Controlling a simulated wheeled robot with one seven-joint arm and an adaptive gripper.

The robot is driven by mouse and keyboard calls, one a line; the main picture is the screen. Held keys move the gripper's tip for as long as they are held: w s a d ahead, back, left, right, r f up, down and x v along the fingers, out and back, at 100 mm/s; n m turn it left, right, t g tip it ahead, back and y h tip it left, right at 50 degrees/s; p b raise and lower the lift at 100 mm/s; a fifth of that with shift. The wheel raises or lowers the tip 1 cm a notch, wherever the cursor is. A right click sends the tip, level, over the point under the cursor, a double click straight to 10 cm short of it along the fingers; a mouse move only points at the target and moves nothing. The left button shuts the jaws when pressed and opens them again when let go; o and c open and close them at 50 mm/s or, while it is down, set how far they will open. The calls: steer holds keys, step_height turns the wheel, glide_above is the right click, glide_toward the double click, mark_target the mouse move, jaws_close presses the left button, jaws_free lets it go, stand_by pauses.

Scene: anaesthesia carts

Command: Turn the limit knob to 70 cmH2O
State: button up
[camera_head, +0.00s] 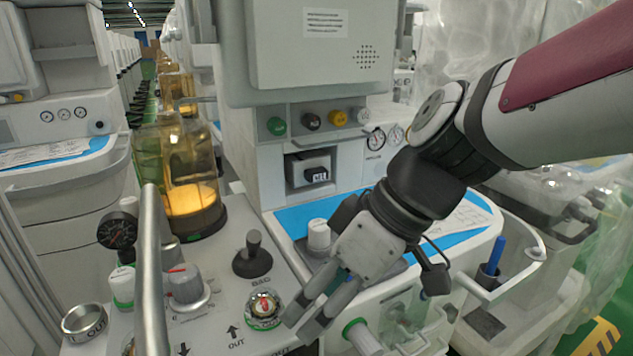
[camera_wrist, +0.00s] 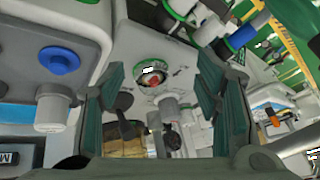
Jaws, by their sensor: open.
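A grey knob with a red mark (camera_head: 186,284), which looks like the limit knob, stands upright on the panel at the lower left in the head view. In the wrist view, a grey knob beyond the round indicator (camera_wrist: 168,106) seems to be the same one. My gripper (camera_head: 308,322) is open and empty, pointing down to the right of the knob and clear of it. Its two fingers (camera_wrist: 160,85) frame the panel in the wrist view.
A round indicator with a red centre (camera_head: 264,308) sits between the knob and my gripper. A black BAG post (camera_head: 252,256) stands behind it. A metal pole (camera_head: 150,270) rises close to the knob's left. A glass canister (camera_head: 194,175) stands behind the knob.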

mark_target(185, 270)
steer(key=w+a+r+n+y+p, duration=0.2)
steer(key=w+a+r+p, duration=0.1)
steer(key=a+r, duration=0.15)
steer(key=w+a+r+n+y+p, duration=0.1)
steer(key=w+a+r+n+p, duration=0.15)
steer(key=a, duration=0.35)
steer(key=x, duration=0.7)
steer(key=b+x, duration=0.1)
steer(key=x, duration=0.6)
steer(key=shift+s+a, duration=0.1)
steer(key=shift+s, duration=0.1)
steer(key=c, duration=1.2)
